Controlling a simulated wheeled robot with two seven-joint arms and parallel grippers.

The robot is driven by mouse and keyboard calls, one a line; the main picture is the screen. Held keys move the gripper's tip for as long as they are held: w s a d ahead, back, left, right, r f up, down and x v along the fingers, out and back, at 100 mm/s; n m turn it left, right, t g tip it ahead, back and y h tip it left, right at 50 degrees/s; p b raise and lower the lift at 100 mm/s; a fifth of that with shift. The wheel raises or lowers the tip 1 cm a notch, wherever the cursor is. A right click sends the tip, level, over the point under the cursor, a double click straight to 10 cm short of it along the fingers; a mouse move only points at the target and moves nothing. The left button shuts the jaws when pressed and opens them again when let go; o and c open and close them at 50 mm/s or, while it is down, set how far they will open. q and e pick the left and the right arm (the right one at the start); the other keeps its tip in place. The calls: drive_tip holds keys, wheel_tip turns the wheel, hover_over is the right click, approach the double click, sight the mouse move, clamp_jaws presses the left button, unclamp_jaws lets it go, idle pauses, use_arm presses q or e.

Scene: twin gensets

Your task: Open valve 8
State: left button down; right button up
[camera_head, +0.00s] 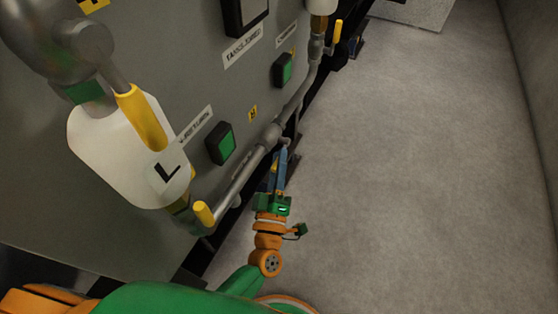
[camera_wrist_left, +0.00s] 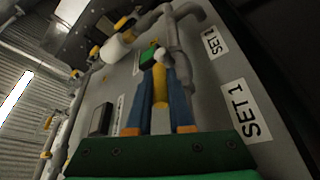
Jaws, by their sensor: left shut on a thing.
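My left gripper (camera_head: 283,152) reaches up to a grey pipe (camera_head: 235,195) along the lower edge of the grey panel. In the left wrist view its two blue fingers (camera_wrist_left: 159,85) are closed around a yellow valve handle (camera_wrist_left: 160,88), which lies lengthwise between them. A green part and a grey pipe (camera_wrist_left: 178,60) show just beyond the fingertips. In the head view the held handle is mostly hidden by the gripper. No number 8 can be read on it. My right gripper is not in view.
Another yellow handle (camera_head: 203,213) sits on the pipe to the left. A larger yellow handle (camera_head: 141,117) lies in front of a white container (camera_head: 110,150). Green buttons (camera_head: 221,143) stand out from the panel (camera_head: 170,70). Clear grey floor (camera_head: 420,170) lies to the right.

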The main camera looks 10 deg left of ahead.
use_arm(q)
drive_tip(key=shift+f+b, duration=0.4)
drive_tip(key=shift+b, duration=0.05)
drive_tip(key=shift+r, duration=0.2)
drive_tip(key=c, duration=1.1)
unclamp_jaws()
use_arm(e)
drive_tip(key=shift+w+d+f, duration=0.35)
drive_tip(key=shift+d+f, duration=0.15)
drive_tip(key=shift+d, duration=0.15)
